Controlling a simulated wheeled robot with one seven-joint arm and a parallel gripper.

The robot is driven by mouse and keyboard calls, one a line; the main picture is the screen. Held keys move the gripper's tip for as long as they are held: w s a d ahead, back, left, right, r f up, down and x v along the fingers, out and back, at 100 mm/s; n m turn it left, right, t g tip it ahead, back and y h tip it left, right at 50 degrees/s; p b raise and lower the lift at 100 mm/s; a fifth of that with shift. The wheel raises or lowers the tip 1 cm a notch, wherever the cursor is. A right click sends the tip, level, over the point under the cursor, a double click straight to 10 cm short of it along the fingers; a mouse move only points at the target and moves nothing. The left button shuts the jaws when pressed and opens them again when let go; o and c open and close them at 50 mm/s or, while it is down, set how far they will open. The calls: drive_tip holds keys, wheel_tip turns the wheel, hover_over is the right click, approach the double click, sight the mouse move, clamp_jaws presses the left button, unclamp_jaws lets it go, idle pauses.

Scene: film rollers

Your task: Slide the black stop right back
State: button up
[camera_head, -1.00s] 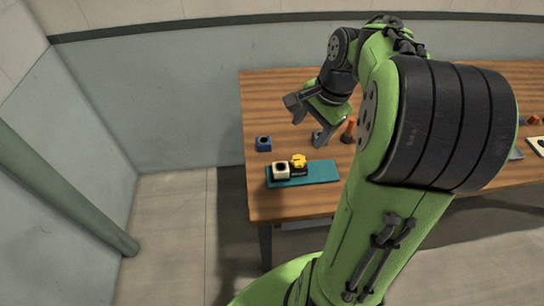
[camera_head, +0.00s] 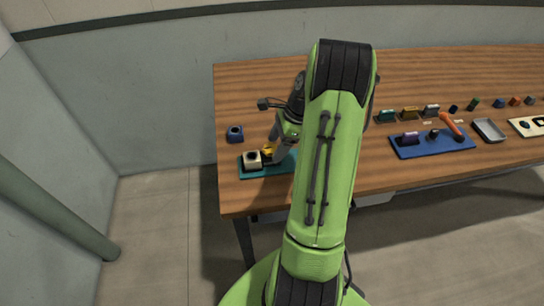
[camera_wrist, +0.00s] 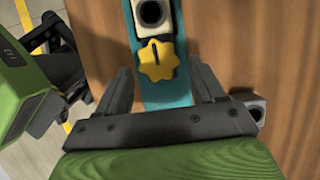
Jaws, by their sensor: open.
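The teal base plate (camera_head: 247,175) lies near the left end of the table. A white block (camera_head: 253,159) with a dark round hole stands at its left end. Beside it is a yellow lobed knob (camera_head: 268,151). In the wrist view the knob (camera_wrist: 158,60) sits just below the white block (camera_wrist: 152,14) on the teal plate (camera_wrist: 181,90). The black stop is mostly hidden; only dark slivers show around the knob. My gripper (camera_wrist: 163,76) is open, with one finger on each side of the teal plate near the knob. I cannot tell its height above the plate.
To the right are a blue board (camera_head: 440,147) with parts, a grey tray (camera_head: 489,130), a white board (camera_head: 523,126) and several small blocks along the back. My arm hides the middle of the table.

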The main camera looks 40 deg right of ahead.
drive_tip(key=x, duration=0.3)
drive_tip(key=shift+w+f+b, duration=0.1)
drive_tip(key=shift+f+b, duration=0.25)
drive_tip(key=shift+b, duration=0.05)
drive_tip(key=shift+a, duration=0.1)
clamp_jaws()
drive_tip(key=s+d+p, duration=0.1)
drive_tip(key=d, duration=0.1)
drive_tip(key=s+d+p, duration=0.2)
drive_tip(key=d, duration=0.1)
drive_tip(key=s+d+p, duration=0.1)
drive_tip(key=s+d, duration=0.1)
drive_tip(key=shift+d+r+p, duration=0.2)
drive_tip(key=shift+d+p, duration=0.1)
drive_tip(key=shift+s+d+f, duration=0.1)
drive_tip(key=shift+s+d, duration=0.05)
unclamp_jaws()
drive_tip(key=shift+s, duration=0.1)
